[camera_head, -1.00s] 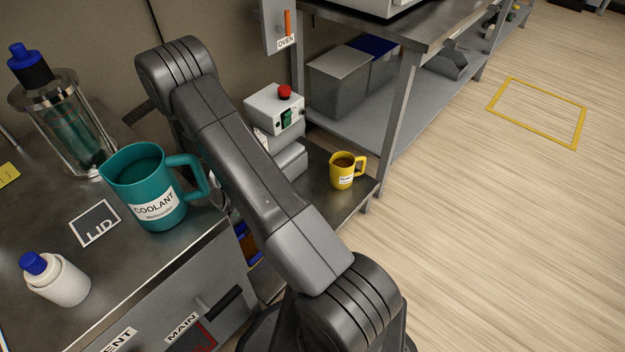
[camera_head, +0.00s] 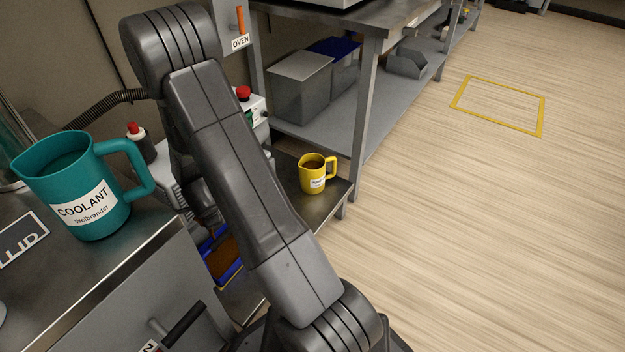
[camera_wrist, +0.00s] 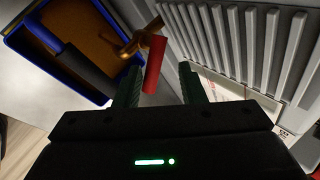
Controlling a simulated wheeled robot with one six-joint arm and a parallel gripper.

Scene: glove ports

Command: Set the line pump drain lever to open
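In the wrist view a red lever handle (camera_wrist: 154,65) sits on a brass valve (camera_wrist: 140,38), beside a grey ribbed housing (camera_wrist: 230,45), which looks like the line pump. My gripper (camera_wrist: 160,84) is open, its two dark green fingers pointing at the handle. The handle's lower end lies in the gap between the fingertips, nearer the left one; I cannot tell whether it touches. In the head view my arm hides the lever and most of the pump, and the gripper is not clearly visible.
A blue tray (camera_wrist: 62,47) with brown contents lies left of the valve. In the head view a teal coolant jug (camera_head: 75,185) stands on the left bench, close to my arm. A yellow mug (camera_head: 313,176) stands on the low shelf right of my arm.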

